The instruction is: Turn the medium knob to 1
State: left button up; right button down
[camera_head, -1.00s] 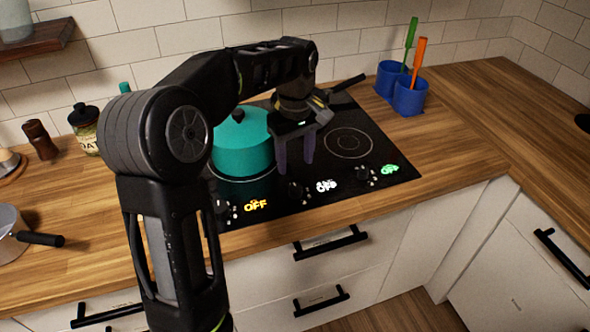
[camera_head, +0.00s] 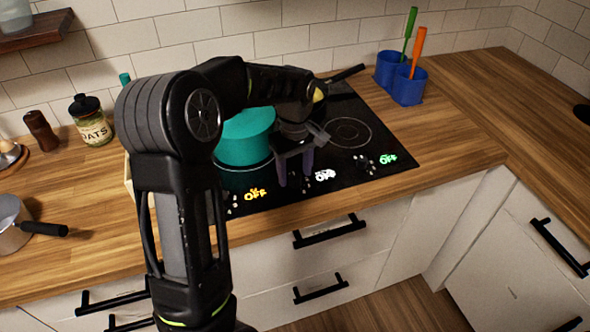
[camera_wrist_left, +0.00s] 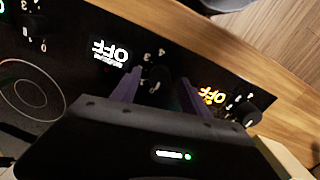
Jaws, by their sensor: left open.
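The cooktop has a row of small dark knobs along its front edge, each beside a lit OFF sign. The middle knob (camera_wrist_left: 157,78), beside the white OFF sign (camera_head: 325,175), sits between the fingers in the left wrist view. I take it as the medium knob; its white OFF sign (camera_wrist_left: 110,53) is lit. My left gripper (camera_head: 295,180) is open, pointing down at this knob, with one purple finger on each side. It also shows in the left wrist view (camera_wrist_left: 160,80). Contact with the knob cannot be told. My right gripper is not in view.
A teal pot (camera_head: 245,140) stands on the cooktop (camera_head: 385,130) close to my left gripper. The orange OFF sign (camera_head: 255,194) and green OFF sign (camera_head: 388,159) flank the white one. Blue utensil cups (camera_head: 408,88) stand behind right.

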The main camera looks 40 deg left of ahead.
pick_arm(q)
jog(key=shift+f, duration=0.1)
jog(key=shift+c, duration=0.5)
grip_shut()
